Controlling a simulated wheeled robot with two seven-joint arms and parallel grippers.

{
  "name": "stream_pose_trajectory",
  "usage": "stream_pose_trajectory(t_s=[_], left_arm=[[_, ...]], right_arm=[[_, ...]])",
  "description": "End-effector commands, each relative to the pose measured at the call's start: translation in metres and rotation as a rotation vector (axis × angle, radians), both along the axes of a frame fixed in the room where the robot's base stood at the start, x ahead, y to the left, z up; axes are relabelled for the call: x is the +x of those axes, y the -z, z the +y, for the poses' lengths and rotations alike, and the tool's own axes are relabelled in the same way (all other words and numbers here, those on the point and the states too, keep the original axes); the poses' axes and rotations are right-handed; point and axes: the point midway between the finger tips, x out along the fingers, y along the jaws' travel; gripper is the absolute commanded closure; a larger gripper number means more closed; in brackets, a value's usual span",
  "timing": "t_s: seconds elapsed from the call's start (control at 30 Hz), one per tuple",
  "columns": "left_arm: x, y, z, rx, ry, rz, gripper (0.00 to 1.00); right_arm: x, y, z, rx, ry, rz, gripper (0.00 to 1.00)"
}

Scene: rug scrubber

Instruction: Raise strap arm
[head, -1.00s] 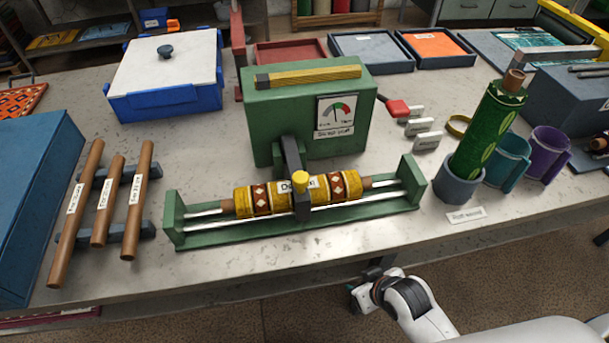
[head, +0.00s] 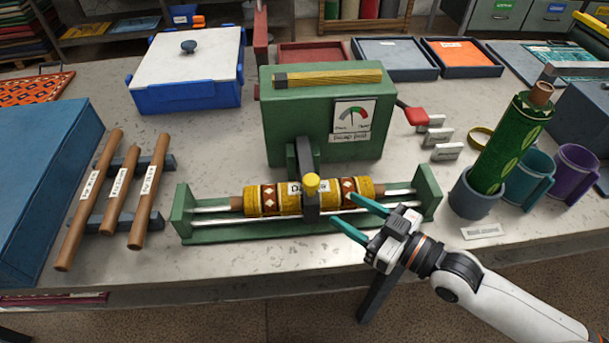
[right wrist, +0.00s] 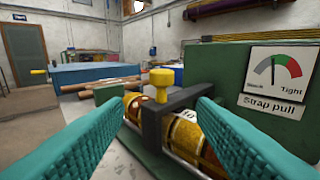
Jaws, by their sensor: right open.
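The strap arm (head: 308,185) is a dark grey bar that comes from the front of the green strap-pull machine (head: 283,125) and lies down over a patterned yellow roll (head: 268,199) on the green cradle. A yellow knob (head: 312,184) stands on its front end. My right gripper (head: 349,212) is open, its teal fingers pointing left toward the arm's front end, just right of it and apart from it. In the right wrist view, the yellow knob (right wrist: 162,83) and dark arm (right wrist: 152,125) show between the two spread fingers. My left gripper is not in view.
The green cradle (head: 215,232) has upright end plates. Wooden rods (head: 90,200) lie on a rack at left, near a blue box (head: 40,170). A green roll (head: 508,140) stands in a grey cup at right. A red-handled lever (head: 415,115) sticks out of the machine.

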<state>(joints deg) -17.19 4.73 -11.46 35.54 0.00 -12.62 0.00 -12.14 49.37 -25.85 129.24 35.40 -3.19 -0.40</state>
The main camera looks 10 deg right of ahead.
Motion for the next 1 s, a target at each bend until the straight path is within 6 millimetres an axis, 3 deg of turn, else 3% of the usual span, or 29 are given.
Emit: stream_pose_trajectory(t_s=[0.23, 0.7, 1.0], left_arm=[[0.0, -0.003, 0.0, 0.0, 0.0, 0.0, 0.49], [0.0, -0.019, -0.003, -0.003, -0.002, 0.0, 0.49], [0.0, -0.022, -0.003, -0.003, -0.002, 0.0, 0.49]], right_arm=[[0.01, -0.01, 0.002, 0.042, -0.008, -0.035, 0.49], [0.071, -0.012, 0.065, 0.041, -0.009, -0.035, 0.49], [0.086, -0.009, 0.081, 0.037, -0.01, -0.033, 0.49]])
